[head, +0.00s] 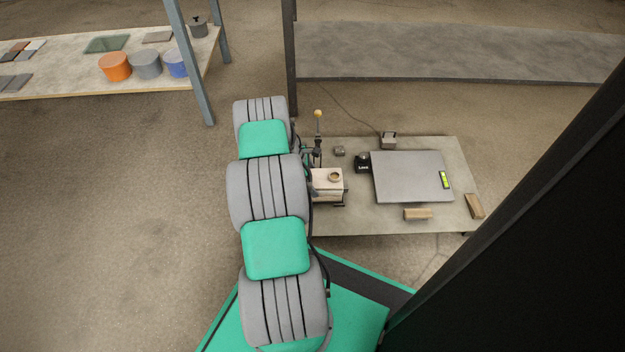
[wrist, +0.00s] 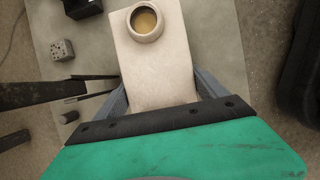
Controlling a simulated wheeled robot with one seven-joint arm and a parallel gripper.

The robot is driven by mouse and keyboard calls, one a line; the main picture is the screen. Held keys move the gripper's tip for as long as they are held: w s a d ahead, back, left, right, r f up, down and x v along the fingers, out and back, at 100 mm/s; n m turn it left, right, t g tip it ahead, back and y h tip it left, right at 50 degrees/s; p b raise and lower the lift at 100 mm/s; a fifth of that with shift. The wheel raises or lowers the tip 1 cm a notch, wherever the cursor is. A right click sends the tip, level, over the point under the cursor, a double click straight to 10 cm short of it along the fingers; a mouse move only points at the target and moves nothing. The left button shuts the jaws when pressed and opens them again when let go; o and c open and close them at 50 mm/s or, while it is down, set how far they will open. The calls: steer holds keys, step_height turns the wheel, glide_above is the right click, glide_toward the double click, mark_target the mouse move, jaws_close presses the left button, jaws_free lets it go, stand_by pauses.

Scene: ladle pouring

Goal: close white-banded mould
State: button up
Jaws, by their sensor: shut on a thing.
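A pale block-shaped mould (wrist: 155,72) lies between the fingers of my gripper (wrist: 162,94) in the wrist view. A round pale collar (wrist: 145,22) on its far end has a yellow-brown inside. The mould also shows in the head view (head: 323,187), beside my arm on the workbench (head: 350,222). My gripper is shut on the mould, one grey finger along each side. My arm hides most of the gripper in the head view. I cannot make out a white band or a parting line, so I cannot tell whether the mould halves meet.
Right of the mould, a grey plate (head: 408,180) carries a yellow-green level (head: 445,180). Wooden blocks (head: 417,214) lie around it, with a black box (head: 362,163) at its left. A yellow-topped upright (head: 318,114) stands behind the mould.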

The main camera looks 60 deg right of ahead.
steer(key=shift+w+d+f, duration=0.1)
stand_by(0.3)
steer(key=o, duration=1.8)
steer(key=shift+c, duration=0.2)
steer(key=shift+o, duration=1.2)
steer(key=shift+a+f, duration=0.15)
steer(key=shift+a, duration=0.05)
steer(key=p+v, duration=0.3)
steer(key=v, duration=0.5)
steer(key=shift+d+p, duration=0.1)
steer(key=shift+p, duration=0.25)
